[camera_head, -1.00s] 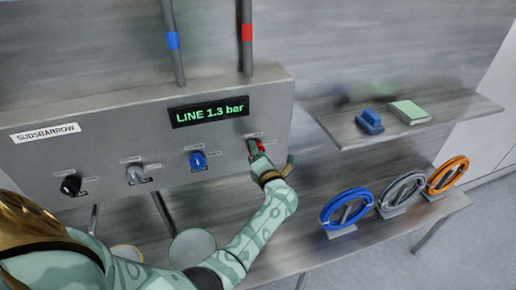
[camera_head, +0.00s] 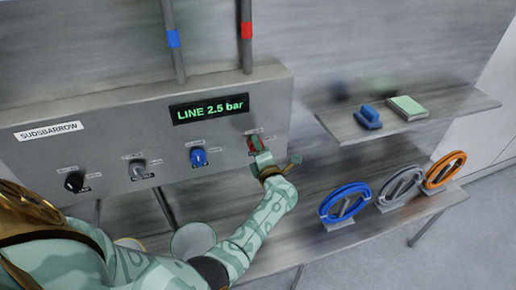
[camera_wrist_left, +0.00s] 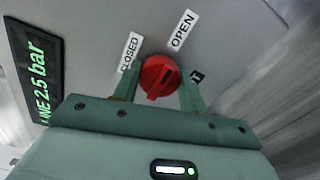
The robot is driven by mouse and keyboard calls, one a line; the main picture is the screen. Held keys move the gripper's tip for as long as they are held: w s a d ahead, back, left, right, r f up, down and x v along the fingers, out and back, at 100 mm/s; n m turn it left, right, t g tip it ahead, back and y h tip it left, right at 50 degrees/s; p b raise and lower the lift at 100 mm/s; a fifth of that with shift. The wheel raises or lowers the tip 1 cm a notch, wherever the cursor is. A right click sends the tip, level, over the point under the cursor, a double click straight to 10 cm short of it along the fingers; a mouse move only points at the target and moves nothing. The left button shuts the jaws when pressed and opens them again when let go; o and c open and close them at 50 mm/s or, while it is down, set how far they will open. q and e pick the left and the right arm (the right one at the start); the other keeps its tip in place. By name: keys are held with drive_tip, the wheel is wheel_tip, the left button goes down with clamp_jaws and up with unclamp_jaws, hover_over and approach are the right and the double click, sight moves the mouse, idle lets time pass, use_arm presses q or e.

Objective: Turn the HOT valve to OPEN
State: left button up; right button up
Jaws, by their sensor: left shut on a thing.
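The HOT valve is a red knob (camera_head: 253,144) at the right end of the grey panel, below the red-banded pipe; it also shows in the wrist view (camera_wrist_left: 160,77). My left gripper (camera_head: 259,152) is shut on this knob, with one green finger on each side of it in the wrist view (camera_wrist_left: 160,88). A dark line on the knob's face runs toward the lower left there. The CLOSED label (camera_wrist_left: 130,52) is at the knob's upper left and the OPEN label (camera_wrist_left: 183,30) at its upper right. My right gripper is out of view.
The display (camera_head: 209,110) reads LINE 2.5 bar. A blue knob (camera_head: 198,157), a grey knob (camera_head: 137,170) and a black knob (camera_head: 74,182) sit left along the panel. A shelf (camera_head: 450,114) and several handwheels, one blue (camera_head: 325,208), stand to the right.

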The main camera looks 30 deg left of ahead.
use_arm(q)
drive_tip(key=o, duration=1)
drive_tip(key=shift+w, duration=0.1)
